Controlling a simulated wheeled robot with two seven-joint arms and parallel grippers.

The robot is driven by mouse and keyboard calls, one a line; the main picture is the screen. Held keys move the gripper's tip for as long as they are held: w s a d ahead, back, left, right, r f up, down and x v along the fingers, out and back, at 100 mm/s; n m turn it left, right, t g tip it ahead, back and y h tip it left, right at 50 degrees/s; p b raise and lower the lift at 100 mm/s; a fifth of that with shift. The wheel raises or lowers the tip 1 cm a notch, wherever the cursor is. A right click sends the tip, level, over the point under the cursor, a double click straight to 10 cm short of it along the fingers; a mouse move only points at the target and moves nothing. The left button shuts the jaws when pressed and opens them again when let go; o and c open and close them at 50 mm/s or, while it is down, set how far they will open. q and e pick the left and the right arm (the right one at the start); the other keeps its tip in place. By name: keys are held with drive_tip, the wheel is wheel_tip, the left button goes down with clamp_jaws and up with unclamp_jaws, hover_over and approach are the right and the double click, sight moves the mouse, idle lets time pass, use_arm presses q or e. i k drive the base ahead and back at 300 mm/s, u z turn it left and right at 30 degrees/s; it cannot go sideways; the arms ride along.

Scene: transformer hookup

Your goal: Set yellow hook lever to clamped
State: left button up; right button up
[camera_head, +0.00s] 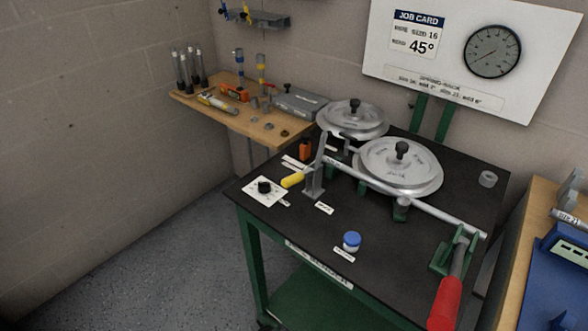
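The yellow hook lever (292,180) is at the left side of the black-topped bench (285,220). Its yellow grip points to the left and slightly toward the front, beside a grey upright bracket (313,184). A long grey bar (425,208) runs from near this bracket to the front right. Whether the hook is engaged on the bar is too small to tell. Neither of my grippers is in view, and nothing touches the lever.
Two grey wheels (398,167) stand behind the bar. A red-handled lever (446,302) juts out at the front right. A wooden shelf (240,120) with tools is behind. Floor is free at left.

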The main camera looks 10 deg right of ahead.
sight(287, 182)
drive_tip(key=k, duration=1.35)
drive_tip(key=z, duration=0.7)
drive_tip(key=i, duration=1.25)
drive_tip(key=u, duration=0.35)
